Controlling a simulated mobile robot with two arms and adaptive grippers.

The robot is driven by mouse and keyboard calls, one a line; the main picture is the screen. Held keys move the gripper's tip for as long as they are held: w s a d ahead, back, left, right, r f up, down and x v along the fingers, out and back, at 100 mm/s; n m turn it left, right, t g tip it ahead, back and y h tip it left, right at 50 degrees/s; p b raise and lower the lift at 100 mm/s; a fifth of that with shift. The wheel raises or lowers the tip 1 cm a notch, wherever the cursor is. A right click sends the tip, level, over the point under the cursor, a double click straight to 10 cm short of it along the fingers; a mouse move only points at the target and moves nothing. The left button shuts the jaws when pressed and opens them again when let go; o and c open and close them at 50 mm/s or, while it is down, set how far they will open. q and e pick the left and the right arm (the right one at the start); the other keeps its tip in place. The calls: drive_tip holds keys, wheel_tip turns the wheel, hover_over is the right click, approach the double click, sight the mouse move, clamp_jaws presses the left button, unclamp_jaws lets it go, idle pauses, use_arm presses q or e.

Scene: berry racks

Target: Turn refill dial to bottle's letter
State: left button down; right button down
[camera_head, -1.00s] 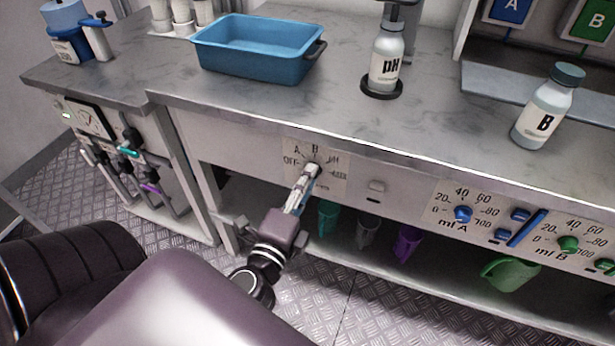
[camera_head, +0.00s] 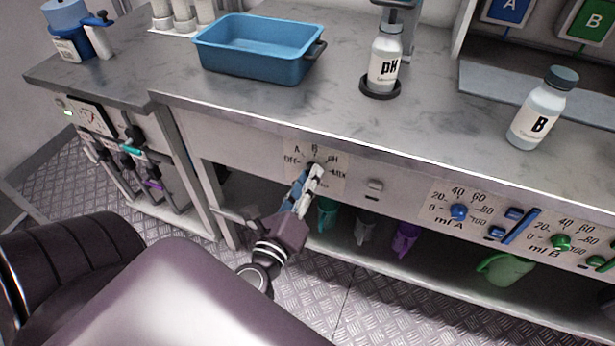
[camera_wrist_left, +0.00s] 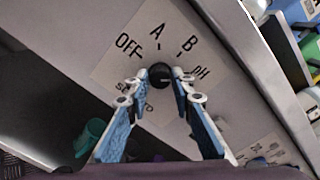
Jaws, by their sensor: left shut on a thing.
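The refill dial is a small round black knob (camera_wrist_left: 160,76) on a pale plate (camera_wrist_left: 120,72) marked OFF, A, B, pH and a partly hidden last mark. In the head view the plate (camera_head: 333,185) is on the counter's front, and the fingers largely cover the knob. My left gripper (camera_head: 311,170) is shut on the knob, one fingertip on each side in the wrist view (camera_wrist_left: 159,80). Which mark the knob points to is not clear. A white bottle labelled B (camera_head: 538,112) with a dark cap stands upright on the counter at right. My right gripper is not in view.
A bottle labelled pH (camera_head: 385,62) stands on a round black base (camera_head: 379,92) under a dispenser. A blue tub (camera_head: 258,62) is at the counter's back left. More knobs, mL A (camera_head: 459,211) and mL B (camera_head: 561,241), are right of the dial. Coloured cups hang below.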

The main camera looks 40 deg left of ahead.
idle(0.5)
use_arm(q)
drive_tip(key=c, duration=1.7)
unclamp_jaws()
drive_tip(key=shift+o, duration=0.2)
drive_tip(key=v, duration=1.2)
drive_tip(key=shift+f, duration=0.1)
